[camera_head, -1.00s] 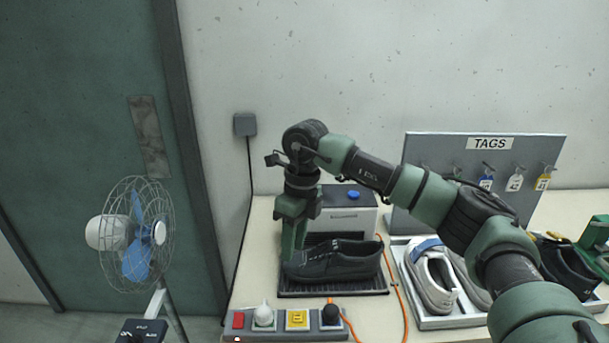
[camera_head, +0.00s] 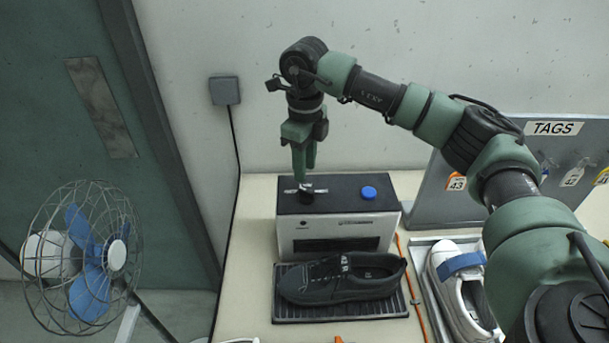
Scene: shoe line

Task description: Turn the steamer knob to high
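The steamer (camera_head: 345,232) is a white box with a dark top, standing at the back of the table. A black knob (camera_head: 307,192) on a silver plate sits on the left of its top. My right gripper (camera_head: 305,174) points down directly over the knob, its fingertips close to it. I cannot tell whether they touch it or how far apart the fingers are. The knob's setting is too small to read. My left gripper is not in view.
A blue button (camera_head: 369,192) is on the steamer's top right. A black shoe (camera_head: 341,279) lies on a ribbed mat (camera_head: 375,307) in front. A tag board (camera_head: 445,195) and white shoe (camera_head: 452,288) are at right. A fan (camera_head: 84,262) stands at left.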

